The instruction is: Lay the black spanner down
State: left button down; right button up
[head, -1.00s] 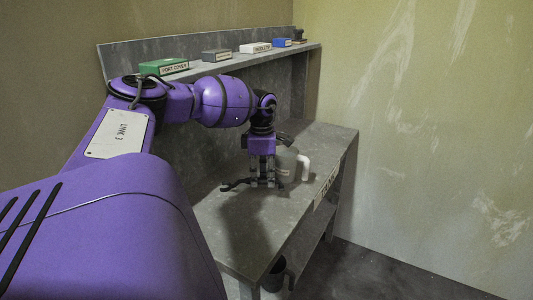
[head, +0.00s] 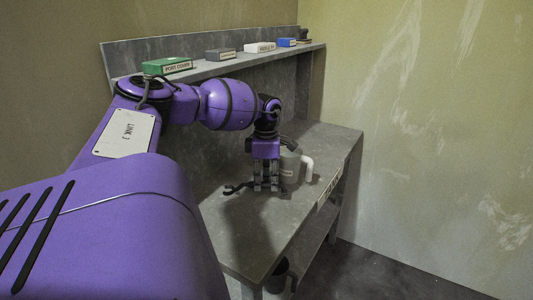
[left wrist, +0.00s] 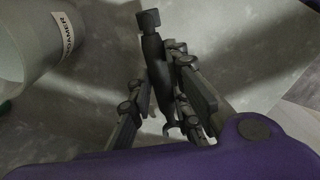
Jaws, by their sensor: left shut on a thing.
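The black spanner (head: 236,188) is held low over the grey bench (head: 240,235), its open end sticking out left of my left gripper (head: 266,184). I cannot tell whether it touches the bench top. In the left wrist view the spanner (left wrist: 153,55) runs lengthwise between the two fingers of my left gripper (left wrist: 165,88), which is shut on it. Its far end points up in that picture, and part of it is hidden by the fingers. My right gripper is not in view.
A grey jug (head: 290,168) with a white handle stands close right of my left gripper; its label shows in the wrist view. A shelf (head: 205,70) with several small boxes runs behind. A dark container (head: 277,275) is below the bench's front. The bench's near part is clear.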

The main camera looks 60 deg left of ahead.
pick_arm(q)
jog(key=shift+f, duration=0.8)
jog(key=shift+f+b, duration=0.65)
jog(key=shift+f, duration=0.35)
jog(key=c, duration=1.6)
grip_release()
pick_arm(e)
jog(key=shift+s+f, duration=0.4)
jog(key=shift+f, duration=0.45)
pick_arm(q)
jog(key=shift+o, duration=0.2)
notch_tip(320, 180, up, 12)
